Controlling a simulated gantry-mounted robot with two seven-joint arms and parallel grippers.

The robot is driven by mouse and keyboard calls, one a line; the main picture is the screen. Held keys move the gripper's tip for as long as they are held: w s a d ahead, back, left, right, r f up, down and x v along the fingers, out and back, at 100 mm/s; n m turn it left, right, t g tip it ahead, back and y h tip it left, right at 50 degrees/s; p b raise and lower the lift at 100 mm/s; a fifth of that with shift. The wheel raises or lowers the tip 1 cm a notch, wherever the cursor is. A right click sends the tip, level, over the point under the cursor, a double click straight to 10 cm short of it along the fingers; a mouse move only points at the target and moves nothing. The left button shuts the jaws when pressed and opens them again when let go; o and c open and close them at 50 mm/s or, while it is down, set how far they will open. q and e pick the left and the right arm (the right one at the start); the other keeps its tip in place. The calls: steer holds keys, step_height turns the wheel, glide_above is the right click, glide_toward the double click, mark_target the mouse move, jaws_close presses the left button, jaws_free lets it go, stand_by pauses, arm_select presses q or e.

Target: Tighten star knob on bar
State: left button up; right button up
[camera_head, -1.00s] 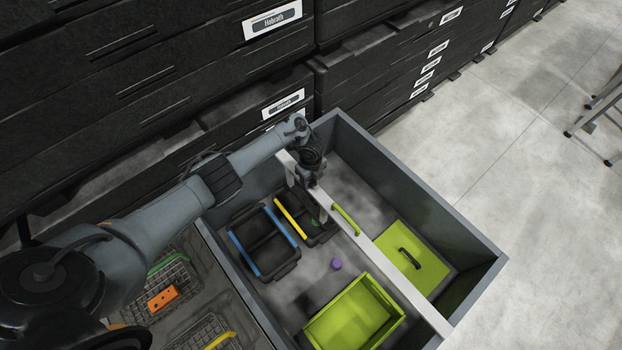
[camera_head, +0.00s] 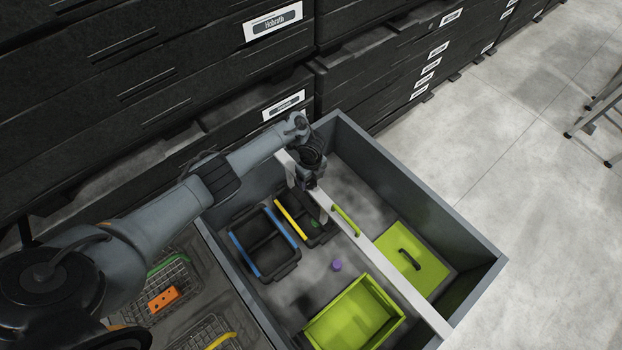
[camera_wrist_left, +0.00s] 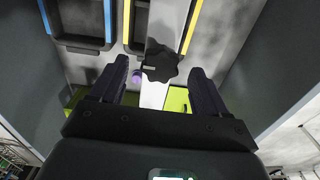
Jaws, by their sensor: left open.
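The black star knob (camera_wrist_left: 160,62) shows in the left wrist view on the pale bar (camera_wrist_left: 153,95). In the head view the bar (camera_head: 400,284) crosses the grey bin from back to front, and the knob cannot be made out there. My left gripper (camera_wrist_left: 160,76) is open, its two dark fingers on either side of the bar. The knob lies between and a little beyond the fingertips, and I see no contact. In the head view my left gripper (camera_head: 312,184) is at the bar's far end, mostly hidden by its own wrist. My right gripper is not in view.
The grey bin (camera_head: 477,230) holds a green open box (camera_head: 385,337), a green lid (camera_head: 425,262), black trays with blue (camera_head: 238,250) and yellow edges, and a purple piece (camera_head: 337,266). Its walls stand close around my left arm. Black drawers (camera_head: 190,75) line the back.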

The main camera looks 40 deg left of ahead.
mark_target(311, 182)
arm_select(q)
step_height(311, 182, up, 10)
steer(key=p, duration=0.2)
steer(key=shift+f, duration=0.15)
stand_by(0.4)
